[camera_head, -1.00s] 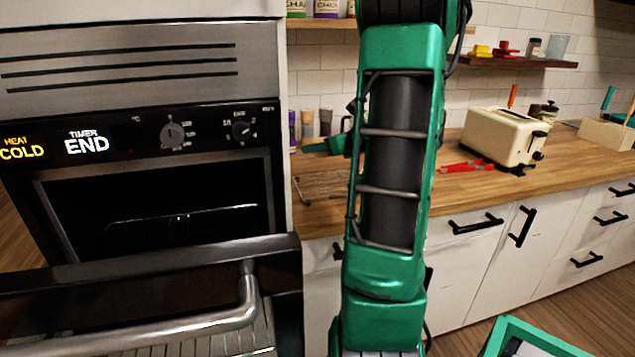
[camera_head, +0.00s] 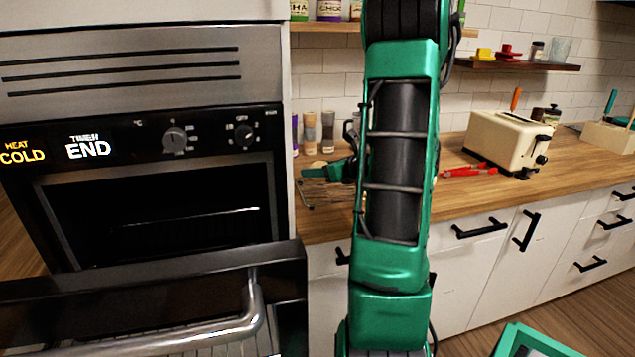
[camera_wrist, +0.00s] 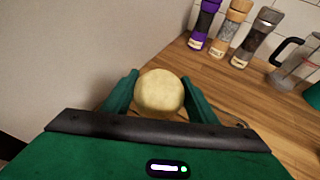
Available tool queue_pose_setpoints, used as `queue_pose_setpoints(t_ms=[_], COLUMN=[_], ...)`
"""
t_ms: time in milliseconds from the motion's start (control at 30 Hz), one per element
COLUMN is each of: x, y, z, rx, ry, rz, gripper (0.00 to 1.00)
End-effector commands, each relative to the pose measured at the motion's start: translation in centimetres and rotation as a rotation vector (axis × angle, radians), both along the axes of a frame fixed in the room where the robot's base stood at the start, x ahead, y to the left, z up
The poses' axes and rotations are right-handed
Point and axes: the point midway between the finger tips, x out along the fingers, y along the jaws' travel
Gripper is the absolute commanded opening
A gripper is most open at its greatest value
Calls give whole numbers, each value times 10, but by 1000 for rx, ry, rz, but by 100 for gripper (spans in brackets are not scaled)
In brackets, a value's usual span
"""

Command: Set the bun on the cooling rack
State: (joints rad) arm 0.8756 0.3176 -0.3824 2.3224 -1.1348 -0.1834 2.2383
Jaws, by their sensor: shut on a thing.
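The bun (camera_wrist: 160,91) is round and pale yellow. It sits between the two green fingers of my gripper (camera_wrist: 161,84) in the wrist view, and the fingers are shut on it. In the head view my gripper (camera_head: 328,169) shows left of my arm, over the cooling rack (camera_head: 318,194). The bun shows there only as a small pale patch (camera_head: 318,164). The rack is a wire grid on the wooden counter beside the oven. In the wrist view it is mostly hidden under the gripper and bun. I cannot tell whether the bun touches the rack.
The oven (camera_head: 160,180) stands left with its door down. Several bottles (camera_wrist: 226,30) stand behind the rack, with a glass press (camera_wrist: 294,62) at right. A cream toaster (camera_head: 507,139) and red tongs (camera_head: 468,171) lie farther right. The tall oven side borders the rack.

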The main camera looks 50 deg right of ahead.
Motion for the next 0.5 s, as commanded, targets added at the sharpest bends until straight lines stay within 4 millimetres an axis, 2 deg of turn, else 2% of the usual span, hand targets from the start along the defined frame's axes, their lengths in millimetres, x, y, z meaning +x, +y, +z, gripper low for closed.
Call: queue_pose_setpoints(t_ms=[200, 500], x=[-1, 0], y=[0, 0], z=[-30, -36], rx=[4, 1], ry=[2, 1], rz=[-3, -1], gripper=[31, 31])
